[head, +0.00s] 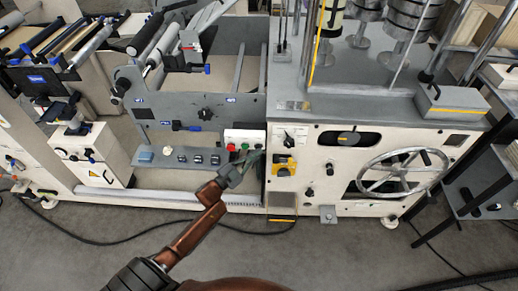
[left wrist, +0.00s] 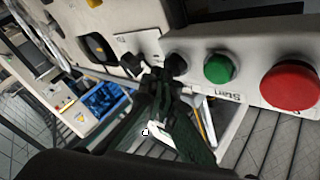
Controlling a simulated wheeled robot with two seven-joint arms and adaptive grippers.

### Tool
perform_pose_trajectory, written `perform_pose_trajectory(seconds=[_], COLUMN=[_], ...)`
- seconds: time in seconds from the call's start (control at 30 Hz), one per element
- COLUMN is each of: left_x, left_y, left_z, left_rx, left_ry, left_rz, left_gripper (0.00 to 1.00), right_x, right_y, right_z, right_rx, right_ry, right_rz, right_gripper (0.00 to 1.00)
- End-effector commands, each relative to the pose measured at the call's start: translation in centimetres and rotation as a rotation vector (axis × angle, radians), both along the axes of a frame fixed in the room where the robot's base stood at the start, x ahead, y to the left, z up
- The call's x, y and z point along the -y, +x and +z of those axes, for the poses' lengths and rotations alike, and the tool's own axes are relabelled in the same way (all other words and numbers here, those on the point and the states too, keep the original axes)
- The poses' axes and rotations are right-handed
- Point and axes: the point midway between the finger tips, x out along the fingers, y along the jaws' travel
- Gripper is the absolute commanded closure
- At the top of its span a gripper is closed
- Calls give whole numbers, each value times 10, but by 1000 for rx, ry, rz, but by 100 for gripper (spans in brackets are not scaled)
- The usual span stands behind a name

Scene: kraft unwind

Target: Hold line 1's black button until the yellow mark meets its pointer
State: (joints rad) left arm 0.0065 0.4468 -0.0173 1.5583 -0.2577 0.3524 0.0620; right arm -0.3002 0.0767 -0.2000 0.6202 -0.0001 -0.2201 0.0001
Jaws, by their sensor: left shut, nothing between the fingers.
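A white button box (head: 245,137) sits on the machine front in the head view, at the middle. In the left wrist view I see its red button (left wrist: 290,86), green button (left wrist: 218,68) and black button (left wrist: 175,64) in a row. My left gripper (head: 240,168) is just below the box, and its dark fingers (left wrist: 162,85) show in the left wrist view. The fingers are shut and empty. Their tips are at the black button; I cannot tell whether they press it. I cannot make out the yellow mark or its pointer. My right gripper is not in view.
A spoked handwheel (head: 402,172) and a yellow switch plate (head: 284,165) are on the white cabinet to the right. A grey roller frame (head: 190,108) stands to the left. A black cable (head: 130,241) lies on the otherwise open grey floor in front.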

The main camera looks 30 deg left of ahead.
Motion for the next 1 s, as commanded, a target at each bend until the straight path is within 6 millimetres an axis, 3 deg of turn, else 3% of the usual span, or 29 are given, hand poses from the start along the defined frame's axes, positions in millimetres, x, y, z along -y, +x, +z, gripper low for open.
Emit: perform_pose_trajectory(seconds=[1.0], left_x=[-4], left_y=[7], left_z=[0], left_rx=[-1], left_ry=[0], left_rz=[1], left_gripper=[100], right_x=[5], right_y=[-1], right_z=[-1], right_rx=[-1], right_ry=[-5], right_rz=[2], right_gripper=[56])
